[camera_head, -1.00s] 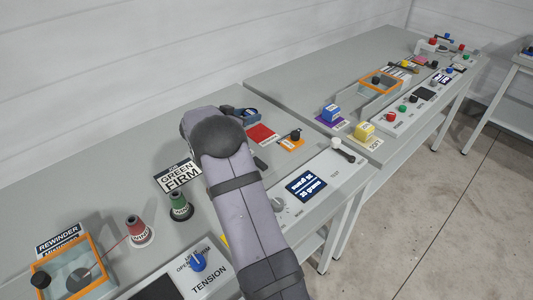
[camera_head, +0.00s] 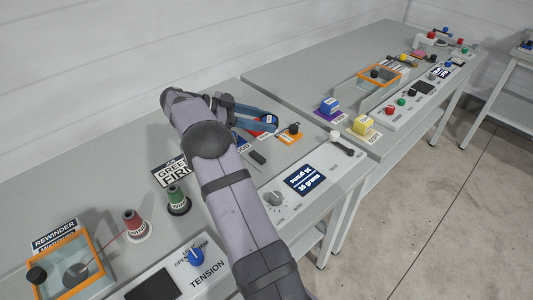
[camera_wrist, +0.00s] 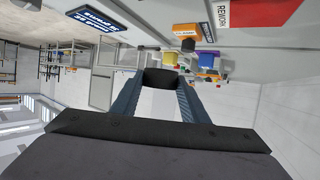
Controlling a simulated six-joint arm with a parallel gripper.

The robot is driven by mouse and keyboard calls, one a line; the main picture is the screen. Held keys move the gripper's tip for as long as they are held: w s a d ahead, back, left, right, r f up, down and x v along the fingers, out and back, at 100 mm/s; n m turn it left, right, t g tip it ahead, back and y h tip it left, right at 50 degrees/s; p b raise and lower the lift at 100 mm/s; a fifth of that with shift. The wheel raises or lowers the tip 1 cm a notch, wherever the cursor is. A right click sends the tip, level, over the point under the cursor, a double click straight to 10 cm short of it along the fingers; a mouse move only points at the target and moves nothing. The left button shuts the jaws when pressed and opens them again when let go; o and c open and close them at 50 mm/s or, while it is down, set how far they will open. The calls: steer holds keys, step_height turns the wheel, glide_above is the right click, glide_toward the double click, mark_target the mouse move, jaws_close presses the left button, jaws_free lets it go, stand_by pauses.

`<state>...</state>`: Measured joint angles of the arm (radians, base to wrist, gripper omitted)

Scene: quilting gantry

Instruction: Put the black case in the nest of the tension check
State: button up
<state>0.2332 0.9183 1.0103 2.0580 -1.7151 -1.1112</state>
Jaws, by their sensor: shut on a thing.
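My gripper (camera_head: 258,120) is shut on the black case (camera_wrist: 161,77), which sits between the blue-grey fingertips in the wrist view. In the head view the gripper is held over the red patch at the back of the near bench, and the case is hard to make out there. The console with the lit grams display (camera_head: 304,180), a grey dial and a TEST lever (camera_head: 342,141) stands to the right of my arm. A small dark piece or recess (camera_head: 257,157) lies behind this console. I cannot tell which part is the nest.
An orange block with a black knob (camera_head: 290,133) stands just right of the gripper. A red REWORK patch (camera_wrist: 265,12) shows in the wrist view. Blue (camera_head: 329,106) and yellow (camera_head: 363,125) blocks stand on the far bench. Green (camera_head: 177,200) and red (camera_head: 134,224) spools stand left.

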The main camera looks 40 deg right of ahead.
mark_target(263, 153)
steer(key=shift+f, duration=4.95)
steer(key=shift+f, duration=0.2)
steer(key=o, duration=1)
steer(key=shift+o, duration=0.3)
steer(key=shift+f, duration=0.1)
steer(key=shift+s, duration=0.1)
steer(key=shift+r, duration=0.2)
steer(key=v, duration=1.2)
steer(key=shift+b, duration=0.3)
